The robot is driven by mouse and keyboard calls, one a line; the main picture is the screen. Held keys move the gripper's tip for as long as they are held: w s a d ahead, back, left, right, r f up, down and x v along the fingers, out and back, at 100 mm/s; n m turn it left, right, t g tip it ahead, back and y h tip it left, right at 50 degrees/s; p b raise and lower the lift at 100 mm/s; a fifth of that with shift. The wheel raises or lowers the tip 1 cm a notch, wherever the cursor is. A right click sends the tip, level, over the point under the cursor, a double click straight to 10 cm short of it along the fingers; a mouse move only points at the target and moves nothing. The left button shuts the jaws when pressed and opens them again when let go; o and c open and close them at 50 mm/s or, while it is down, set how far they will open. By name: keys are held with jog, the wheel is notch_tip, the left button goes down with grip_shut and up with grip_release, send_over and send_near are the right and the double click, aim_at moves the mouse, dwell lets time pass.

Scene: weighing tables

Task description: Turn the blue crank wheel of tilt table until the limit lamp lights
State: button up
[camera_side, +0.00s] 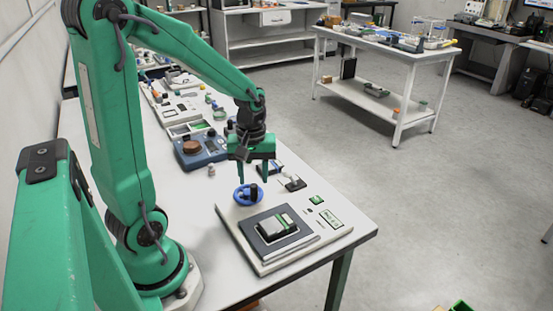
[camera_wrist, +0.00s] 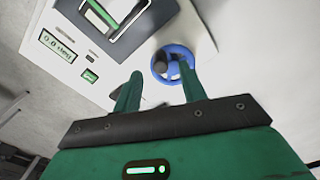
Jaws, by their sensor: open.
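The tilt table (camera_side: 236,232) is a flat pale base at the front of the bench, with a dark platform (camera_side: 258,244) carrying a dark, pale and green block (camera_side: 277,226). Its blue crank wheel (camera_side: 241,199) lies at the back left corner, with a dark knob (camera_side: 254,190). My gripper (camera_side: 254,178) points down over the wheel, open and empty. In the wrist view the wheel (camera_wrist: 160,68) shows between and beyond the fingertips (camera_wrist: 160,71).
A blue device with a brown round top (camera_side: 190,147) stands behind on the bench. Small dark items (camera_side: 293,183) lie close behind the tilt table. The bench's right edge (camera_side: 350,213) is near. A white cart (camera_side: 390,55) stands across the floor.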

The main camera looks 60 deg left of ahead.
aim_at(254, 186)
jog(key=shift+f, duration=2.65)
grip_shut()
